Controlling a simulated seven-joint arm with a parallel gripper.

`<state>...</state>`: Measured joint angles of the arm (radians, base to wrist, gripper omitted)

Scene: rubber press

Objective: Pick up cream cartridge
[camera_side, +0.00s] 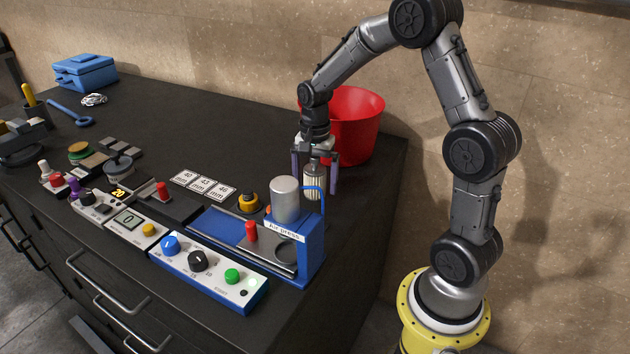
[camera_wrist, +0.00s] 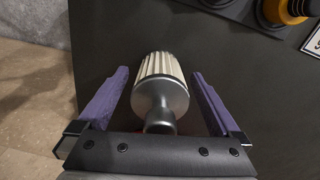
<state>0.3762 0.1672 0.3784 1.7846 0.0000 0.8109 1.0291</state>
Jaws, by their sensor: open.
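The cream cartridge (camera_side: 313,184) stands behind the blue air press, with a ribbed cream body and a grey metal top. In the wrist view the cartridge (camera_wrist: 160,85) lies between my gripper's two purple fingers, with a gap on each side. My gripper (camera_side: 314,185) is open and points down around the cartridge; its fingers (camera_wrist: 158,95) do not touch it. The press hides part of the cartridge's lower end in the side view.
The blue air press (camera_side: 312,245) with its grey cylinder stands just in front of my gripper. A red bucket (camera_side: 360,125) stands close behind. Size plates (camera_side: 203,186) and a yellow-black knob (camera_side: 249,203) lie to the left. The table's right edge is near.

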